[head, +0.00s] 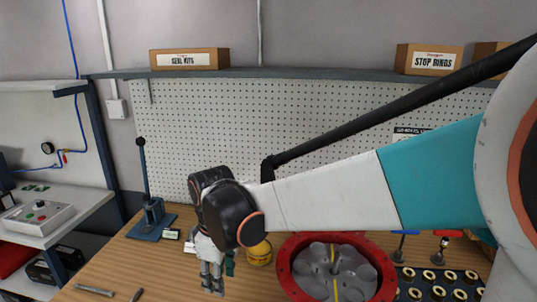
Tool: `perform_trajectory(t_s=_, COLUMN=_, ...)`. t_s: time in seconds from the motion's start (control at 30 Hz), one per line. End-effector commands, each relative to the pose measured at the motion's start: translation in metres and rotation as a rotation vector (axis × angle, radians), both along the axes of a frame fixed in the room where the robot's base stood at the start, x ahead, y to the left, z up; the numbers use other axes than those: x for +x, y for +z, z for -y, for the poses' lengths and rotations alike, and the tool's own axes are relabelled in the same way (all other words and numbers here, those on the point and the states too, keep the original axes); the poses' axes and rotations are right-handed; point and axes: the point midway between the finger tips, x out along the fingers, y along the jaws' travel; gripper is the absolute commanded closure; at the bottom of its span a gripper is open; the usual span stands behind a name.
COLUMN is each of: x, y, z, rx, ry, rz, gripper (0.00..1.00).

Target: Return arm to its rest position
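My arm reaches in from the right edge across the head view, with its white and teal link above the bench and a dark wrist joint near the middle. My gripper (212,284) hangs from the wrist, pointing down over the wooden bench (135,262), left of the red round housing (287,268). The gripper is small and grey here. I cannot tell whether its fingers are apart or closed, and no held object shows clearly. My arm hides part of the pegboard and the back right of the bench.
The red housing holds grey round parts. A yellow tin (260,254) stands just right of my gripper. A blue lever press (150,215) stands back left. A dark tray (437,280) of brass rings lies right. Small tools (94,290) lie front left. A shelf (300,73) with boxes runs above.

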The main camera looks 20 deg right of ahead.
Motion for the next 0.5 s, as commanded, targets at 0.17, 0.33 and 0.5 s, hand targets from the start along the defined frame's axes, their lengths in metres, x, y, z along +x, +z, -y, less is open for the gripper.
perform_trajectory(t_s=0.17, x=-0.028, y=0.022, z=0.022, rx=0.034, ry=-0.16, rz=0.097, gripper=0.62)
perform_trajectory(t_s=0.33, x=-0.052, y=0.037, z=0.04, rx=0.074, ry=-0.313, rz=0.191, gripper=0.62)
perform_trajectory(t_s=0.5, x=-0.076, y=0.046, z=0.056, rx=0.123, ry=-0.463, rz=0.282, gripper=0.62)
